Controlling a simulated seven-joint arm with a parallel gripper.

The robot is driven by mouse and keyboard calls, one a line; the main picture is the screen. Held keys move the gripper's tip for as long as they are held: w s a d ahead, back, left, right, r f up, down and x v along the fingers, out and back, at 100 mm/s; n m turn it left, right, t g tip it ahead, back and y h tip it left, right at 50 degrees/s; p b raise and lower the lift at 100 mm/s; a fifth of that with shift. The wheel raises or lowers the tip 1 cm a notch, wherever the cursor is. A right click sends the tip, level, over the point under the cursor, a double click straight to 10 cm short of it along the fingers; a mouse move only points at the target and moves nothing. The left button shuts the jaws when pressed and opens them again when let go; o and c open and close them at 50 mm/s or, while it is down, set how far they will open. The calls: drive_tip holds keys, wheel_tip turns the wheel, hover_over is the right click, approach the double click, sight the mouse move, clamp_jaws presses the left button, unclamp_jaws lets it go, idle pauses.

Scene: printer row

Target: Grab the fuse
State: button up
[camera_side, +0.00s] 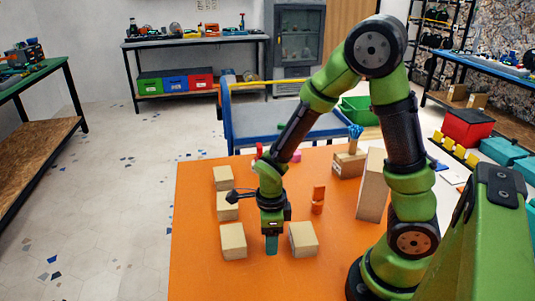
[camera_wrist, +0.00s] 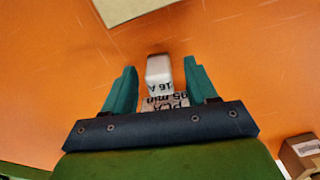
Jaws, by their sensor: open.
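A small white block-shaped fuse (camera_wrist: 158,70) with dark printing, including "16 A", lies on the orange table in the wrist view. It sits between the two teal fingers of my gripper (camera_wrist: 160,67), with a gap showing on each side. The near end of the printed part is partly hidden by the gripper body. In the side view my gripper (camera_side: 271,245) points down at the table, with its fingers low near the surface. The fuse is hidden there.
On the orange table (camera_side: 200,280), light wooden blocks stand close to my gripper, on its left (camera_side: 233,240) and right (camera_side: 303,239). Small orange blocks (camera_side: 318,199), a tall wooden board (camera_side: 371,185) and a wooden holder (camera_side: 349,163) stand farther back right. The front left table is clear.

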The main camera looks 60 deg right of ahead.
drive_tip(key=c, duration=1)
drive_tip(key=shift+c, duration=0.2)
